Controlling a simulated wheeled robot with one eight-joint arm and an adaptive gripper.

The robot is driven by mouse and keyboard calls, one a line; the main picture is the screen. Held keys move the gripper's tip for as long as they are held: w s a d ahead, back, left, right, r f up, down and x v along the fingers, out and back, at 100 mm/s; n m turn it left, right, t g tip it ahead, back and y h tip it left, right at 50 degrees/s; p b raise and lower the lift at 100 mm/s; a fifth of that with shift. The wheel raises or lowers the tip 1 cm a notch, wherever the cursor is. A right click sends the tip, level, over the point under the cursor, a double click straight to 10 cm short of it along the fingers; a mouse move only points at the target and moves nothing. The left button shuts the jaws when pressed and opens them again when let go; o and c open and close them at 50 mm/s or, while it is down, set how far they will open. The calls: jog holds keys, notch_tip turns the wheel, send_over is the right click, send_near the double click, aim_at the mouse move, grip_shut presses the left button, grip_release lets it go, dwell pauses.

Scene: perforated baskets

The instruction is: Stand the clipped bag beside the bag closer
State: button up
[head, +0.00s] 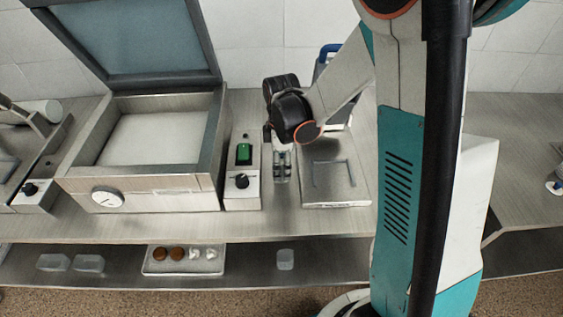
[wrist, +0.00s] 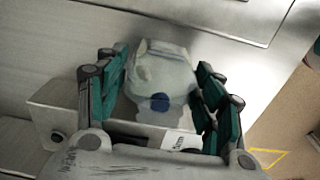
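The clipped bag (wrist: 168,72) is small, clear and pale, with a round blue spot on it, in the wrist view. My gripper (head: 282,172) points down between the control box and the flat metal plate. In the wrist view my gripper (wrist: 163,85) has its teal-padded fingers on both sides of the bag, very close to it. Whether the pads press on the bag is unclear. The bag looks upright; its lower end is hidden. I take the metal-plated machine (head: 356,192) just right of my gripper for the bag closer; part of it is behind my arm.
A control box (head: 242,192) with a green switch and a black knob stands left of my gripper. Further left is an open-lidded machine (head: 150,188). A lower shelf holds a tray (head: 150,268) and clear containers (head: 90,264). A narrow counter strip in front is clear.

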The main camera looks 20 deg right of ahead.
jog(key=shift+o, duration=1.3)
notch_tip(320, 180, up, 12)
jog(key=p, duration=0.3)
jog(key=shift+p, duration=0.35)
jog(key=shift+s+r, duration=0.25)
jog(key=shift+r, duration=0.35)
jog(key=s+r+m+t, duration=0.3)
jog(key=s+r+m, duration=0.2)
jog(key=s+m, duration=0.2)
jog(key=s+r+m+t, duration=0.4)
jog(key=s+m, duration=0.3)
jog(key=s, duration=0.2)
jog(key=shift+a+r, duration=0.25)
jog(key=shift+r, duration=0.35)
